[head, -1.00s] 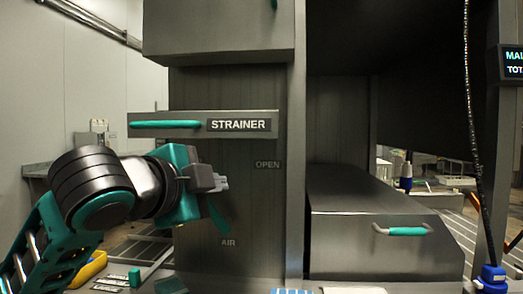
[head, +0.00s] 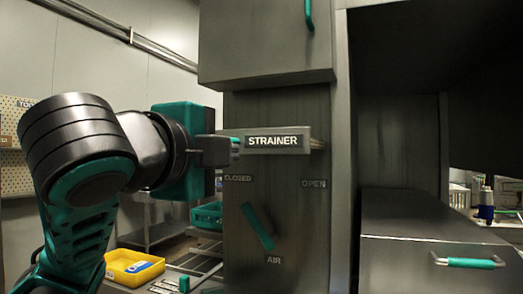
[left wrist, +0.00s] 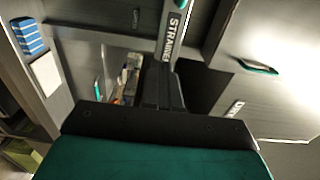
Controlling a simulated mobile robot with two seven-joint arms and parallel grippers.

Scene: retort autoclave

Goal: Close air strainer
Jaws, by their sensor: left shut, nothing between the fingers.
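The strainer drawer front (head: 308,138), a grey bar labelled STRAINER, is on the grey column in the head view. My left gripper (head: 236,146) is shut and empty; its fingertips overlap the bar's left end and hide the handle there. I cannot tell whether they touch it. In the left wrist view the STRAINER front (left wrist: 174,32) runs up from just beyond my dark fingers (left wrist: 164,92). Below the bar, the teal AIR lever (head: 258,228) tilts up and left, its upper end below the CLOSED mark; OPEN is to the right. My right gripper is out of view.
A grey cabinet (head: 265,45) overhangs above the strainer. A drawer with a teal handle (head: 471,263) is at lower right. A yellow bin (head: 122,270) and a teal crate (head: 206,216) are at lower left. A pegboard (head: 18,160) is at far left.

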